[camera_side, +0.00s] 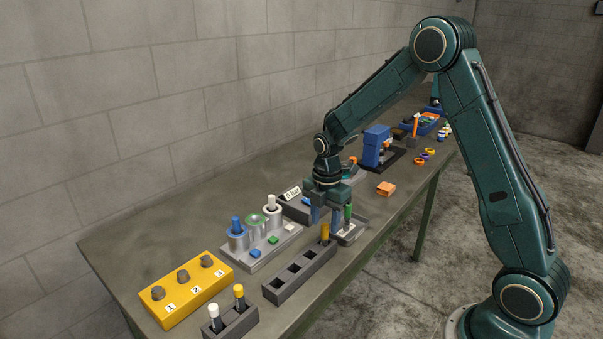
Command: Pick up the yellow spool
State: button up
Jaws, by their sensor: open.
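A small upright yellow piece (325,232), which looks like the yellow spool, stands in the far end of a dark slotted rack (277,294). My gripper (324,219) points down just above it. Its two bluish fingers are apart, one to each side of the yellow piece's top. From this view I cannot tell whether they touch it. The lower part of the yellow piece is hidden in the rack. Another yellow-topped piece (239,291) stands in a separate dark holder at the front, beside a white-topped one (214,311).
A green-topped upright piece (348,212) stands close to the right of my gripper. A grey block with cylinders (280,241) is to the left. A yellow numbered box (190,300) sits at the front left. An orange block (386,188) and blue machine (376,146) are behind.

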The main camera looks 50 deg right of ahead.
aim_at(324, 239)
jog(key=shift+d+f, duration=0.1)
jog(key=shift+f, duration=2.2)
jog(key=shift+c, duration=0.4)
grip_shut()
